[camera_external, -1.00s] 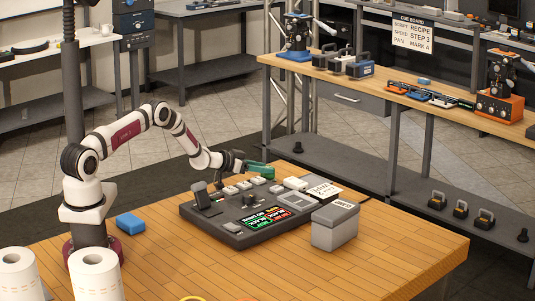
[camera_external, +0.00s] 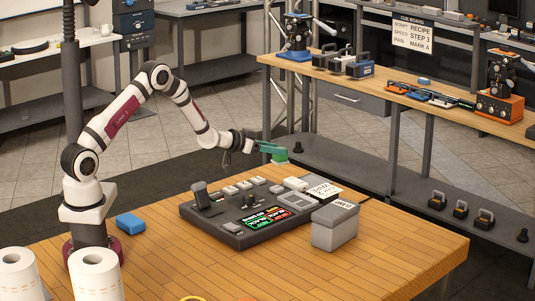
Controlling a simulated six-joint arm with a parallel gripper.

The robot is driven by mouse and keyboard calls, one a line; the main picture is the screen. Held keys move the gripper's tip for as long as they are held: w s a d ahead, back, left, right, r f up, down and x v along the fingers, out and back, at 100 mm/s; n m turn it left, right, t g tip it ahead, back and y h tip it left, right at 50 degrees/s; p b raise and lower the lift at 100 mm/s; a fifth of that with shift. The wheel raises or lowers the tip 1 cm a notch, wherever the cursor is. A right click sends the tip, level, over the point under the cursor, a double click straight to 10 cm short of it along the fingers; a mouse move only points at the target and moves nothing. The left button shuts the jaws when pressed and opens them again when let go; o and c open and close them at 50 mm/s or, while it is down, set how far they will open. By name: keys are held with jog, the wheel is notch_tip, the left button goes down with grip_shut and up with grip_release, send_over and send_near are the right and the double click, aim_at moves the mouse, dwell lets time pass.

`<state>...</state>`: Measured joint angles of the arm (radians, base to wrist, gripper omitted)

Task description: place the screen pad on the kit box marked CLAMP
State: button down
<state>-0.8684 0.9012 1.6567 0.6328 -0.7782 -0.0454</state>
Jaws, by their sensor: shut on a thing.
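My gripper (camera_external: 260,146) is shut on the green screen pad (camera_external: 277,153) and holds it in the air above the back edge of the console. The pad points to the right and slightly down, clear of the console. The grey kit box (camera_external: 334,229) stands upright on the wooden table at the console's right front corner, lid on. A white label lies on its lid; its lettering is too small to read for sure. The pad is behind and to the left of the box, and higher.
The dark control console (camera_external: 205,222) with buttons and lit panels fills the table's middle. A white card (camera_external: 322,190) lies at its right end. A blue block (camera_external: 130,222) and paper rolls (camera_external: 95,277) are at the left. The front right of the table is clear.

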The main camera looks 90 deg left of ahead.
jog(key=w+d+r, duration=0.4)
jog(key=w+d, duration=0.3)
jog(key=d, duration=0.1)
jog(key=w+d+r+m+h, duration=0.1)
jog(key=w+d+r, duration=0.1)
jog(key=d, duration=0.8)
jog(key=w+d+r+t+h, duration=0.1)
jog(key=w+d+r, duration=0.1)
jog(key=d, duration=0.8)
jog(key=w+d+r+m, duration=0.1)
jog(key=w+d+r, duration=0.1)
jog(key=d, duration=0.9)
jog(key=w+a+f, duration=0.1)
jog(key=a+f, duration=0.1)
jog(key=a, duration=0.1)
jog(key=a+f, duration=0.2)
jog(key=a, duration=0.2)
jog(key=w+a+f, duration=0.1)
jog(key=a+f, duration=0.1)
jog(key=a, duration=0.1)
jog(key=shift+w+a, duration=0.15)
jog(key=shift+w, duration=0.15)
send_over(329, 209)
jog(key=shift+f, duration=2.25)
jog(key=shift+c, duration=1.9)
grip_release()
jog(key=shift+f, duration=0.15)
